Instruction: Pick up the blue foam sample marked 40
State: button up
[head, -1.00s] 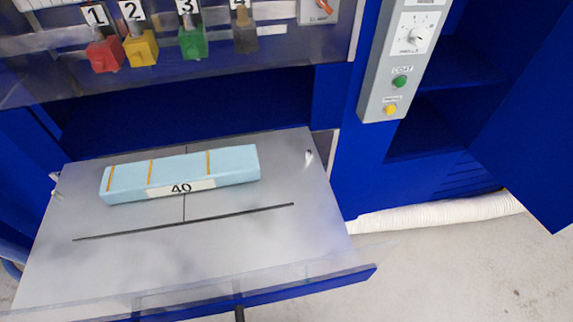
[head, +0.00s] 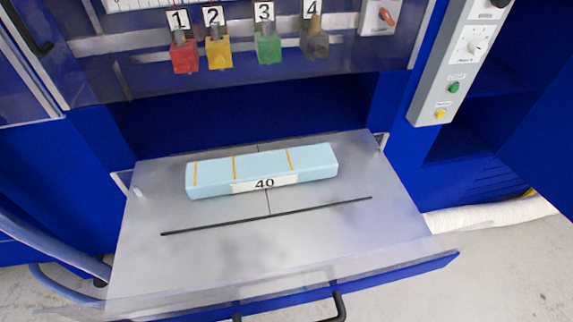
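The blue foam sample (head: 262,168) is a long light-blue block with orange stripes across it. A white label reading 40 is on its front side. It lies flat on a grey pull-out tray (head: 210,260), toward the back, behind a black line on the tray surface. Nothing touches the sample from above. My gripper is not in the head view.
A blue machine surrounds the tray. Numbered red, yellow, green and dark blocks (head: 268,46) hang above it. A control panel (head: 455,65) is at right. The tray's front has a clear lip and black handle (head: 335,308). The space above the tray is free.

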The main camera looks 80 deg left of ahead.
aim_at(252, 172)
jog(key=u, duration=0.05)
jog(key=k, duration=0.7)
jog(key=u, duration=2.25)
jog(key=i, duration=0.5)
jog(key=u, duration=0.1)
